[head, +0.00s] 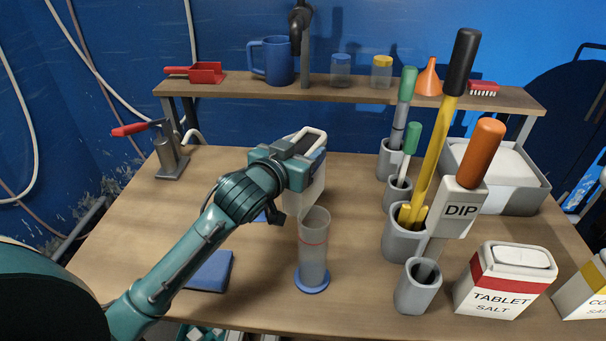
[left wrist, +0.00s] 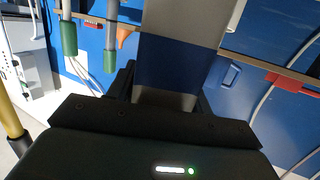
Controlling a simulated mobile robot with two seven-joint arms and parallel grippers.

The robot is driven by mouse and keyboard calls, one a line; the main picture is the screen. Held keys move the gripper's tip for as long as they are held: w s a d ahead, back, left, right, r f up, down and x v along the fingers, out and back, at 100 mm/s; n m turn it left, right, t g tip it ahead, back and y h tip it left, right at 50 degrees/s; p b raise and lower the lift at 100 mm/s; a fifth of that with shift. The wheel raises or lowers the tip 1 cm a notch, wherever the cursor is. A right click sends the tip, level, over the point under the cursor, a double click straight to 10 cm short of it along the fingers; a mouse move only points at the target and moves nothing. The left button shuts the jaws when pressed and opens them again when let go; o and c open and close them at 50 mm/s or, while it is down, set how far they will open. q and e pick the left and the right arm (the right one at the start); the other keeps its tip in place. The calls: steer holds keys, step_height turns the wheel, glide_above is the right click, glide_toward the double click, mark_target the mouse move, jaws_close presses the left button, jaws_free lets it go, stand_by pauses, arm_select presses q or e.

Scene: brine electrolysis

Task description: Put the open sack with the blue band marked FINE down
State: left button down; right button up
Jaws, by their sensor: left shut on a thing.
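The pale sack with a blue band (head: 304,190) is in my left gripper (head: 300,172), behind the clear cylinder, in the head view. Its open top shows a pale rim above the gripper. In the left wrist view the sack (left wrist: 182,22) stands between the fingers, with its blue band at the jaws. My left gripper is shut on it. No FINE lettering can be read. The cylinder and gripper hide part of the sack, and I cannot tell whether its base touches the table. My right gripper is not in view.
A clear cylinder (head: 313,246) with a blue base stands just in front of the sack. A blue mat (head: 211,271) lies left. Grey holders with tall tools, including the DIP one (head: 458,208), and a TABLET SALT sack (head: 504,282) stand right.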

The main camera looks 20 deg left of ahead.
arm_select(q)
steer(key=shift+f+b, duration=0.3)
steer(key=shift+f, duration=2.25)
steer(key=shift+f, duration=0.2)
steer(key=c, duration=0.6)
jaws_free()
steer(key=shift+r, duration=0.1)
